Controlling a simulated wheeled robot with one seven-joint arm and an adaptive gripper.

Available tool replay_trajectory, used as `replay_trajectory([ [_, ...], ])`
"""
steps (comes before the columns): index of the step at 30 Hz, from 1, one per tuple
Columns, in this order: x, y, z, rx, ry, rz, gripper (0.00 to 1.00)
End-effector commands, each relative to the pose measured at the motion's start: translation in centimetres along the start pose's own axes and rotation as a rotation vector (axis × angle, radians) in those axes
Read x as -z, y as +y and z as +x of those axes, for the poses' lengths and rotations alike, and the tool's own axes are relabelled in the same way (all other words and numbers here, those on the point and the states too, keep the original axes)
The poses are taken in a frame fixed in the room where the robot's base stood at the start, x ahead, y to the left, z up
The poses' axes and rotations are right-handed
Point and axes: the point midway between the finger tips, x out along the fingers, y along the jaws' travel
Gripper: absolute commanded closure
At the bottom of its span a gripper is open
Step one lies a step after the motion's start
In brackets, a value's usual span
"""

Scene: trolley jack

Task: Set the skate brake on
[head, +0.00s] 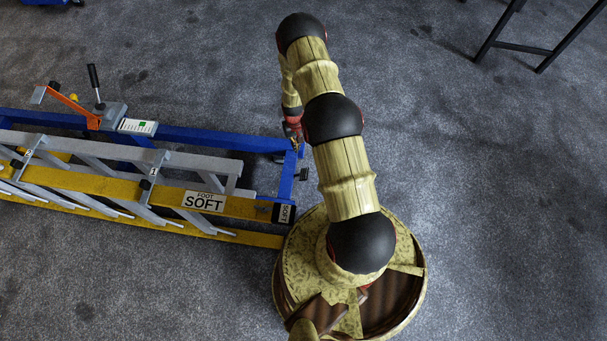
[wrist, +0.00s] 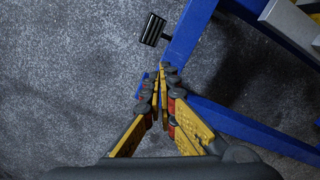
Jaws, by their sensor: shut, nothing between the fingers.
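A blue trolley frame (head: 200,136) lies at the left in the head view, and its corner shows in the wrist view (wrist: 235,125). A black ribbed pedal (head: 302,174) sticks out from its right end on a short stem; the wrist view shows this pedal (wrist: 152,29) at the top. I cannot tell for sure whether it is the skate brake. My gripper (wrist: 163,68) is shut and empty, its fingertips over the frame's corner and apart from the pedal in the picture. In the head view my gripper (head: 296,143) is partly hidden by my arm.
A yellow and grey ladder (head: 110,185) marked "FOOT SOFT" lies along the frame. An orange lever (head: 72,106) and a black-handled lever (head: 95,83) stand at the frame's left part. A dark-legged stand (head: 525,48) is at the upper right. The grey floor between is clear.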

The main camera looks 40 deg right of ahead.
Motion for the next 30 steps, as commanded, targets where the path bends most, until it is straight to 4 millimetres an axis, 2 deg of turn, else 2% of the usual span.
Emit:
replay_trajectory([
  [1,-0.9,0.4,2.4,0.002,-0.013,0.008,1.0],
  [3,-1.9,0.8,4.7,0.004,-0.026,0.016,1.0],
  [7,-3.1,1.2,7.5,0.006,-0.038,0.025,1.0],
  [12,-3.6,1.4,8.6,0.007,-0.042,0.029,1.0],
  [23,-3.7,1.4,8.8,0.007,-0.043,0.029,1.0],
  [30,-3.8,1.4,11.1,0.007,-0.044,0.029,1.0],
])
